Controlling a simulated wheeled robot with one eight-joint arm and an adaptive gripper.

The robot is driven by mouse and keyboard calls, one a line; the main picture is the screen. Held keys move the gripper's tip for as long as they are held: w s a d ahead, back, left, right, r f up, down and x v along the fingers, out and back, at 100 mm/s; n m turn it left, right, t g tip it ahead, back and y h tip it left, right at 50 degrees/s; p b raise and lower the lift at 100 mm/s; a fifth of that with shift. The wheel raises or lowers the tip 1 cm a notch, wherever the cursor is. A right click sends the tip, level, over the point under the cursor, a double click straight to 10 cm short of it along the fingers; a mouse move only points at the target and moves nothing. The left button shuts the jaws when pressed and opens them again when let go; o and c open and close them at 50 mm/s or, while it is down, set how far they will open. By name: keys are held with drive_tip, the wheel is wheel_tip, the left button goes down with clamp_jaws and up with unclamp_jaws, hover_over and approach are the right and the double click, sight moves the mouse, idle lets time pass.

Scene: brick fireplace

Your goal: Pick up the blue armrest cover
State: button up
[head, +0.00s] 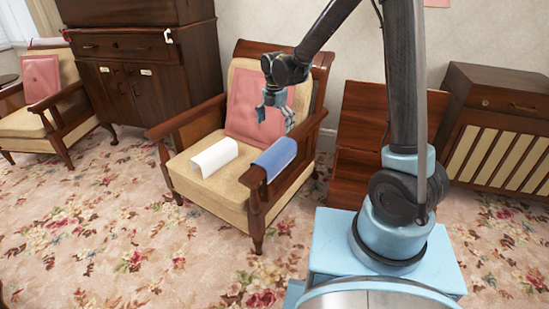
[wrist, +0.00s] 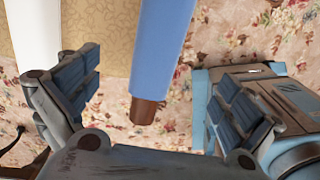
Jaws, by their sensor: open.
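The blue armrest cover (head: 275,158) lies draped over the wooden armrest (head: 253,179) on the right side of the near armchair. In the wrist view the blue cover (wrist: 163,45) runs down from the top edge, with the brown end of the armrest (wrist: 146,111) showing below it. My gripper (head: 276,118) is above the blue cover in the head view, fingers pointing down. In the wrist view my gripper (wrist: 160,92) is open and empty, one finger on each side of the cover. The gap in height between fingers and cover is hard to judge.
A white cover (head: 213,157) lies on the chair seat (head: 232,182), left of the armrest. A pink cushion (head: 243,107) leans on the backrest. A wooden cabinet (head: 135,95) stands left behind, and a brown wooden piece (head: 365,130) right behind. Floral carpet (head: 130,240) in front is clear.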

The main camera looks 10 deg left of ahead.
sight(275, 150)
wheel_tip(275, 150, down, 13)
drive_tip(key=shift+f, duration=0.1)
idle(0.7)
drive_tip(key=c, duration=1.2)
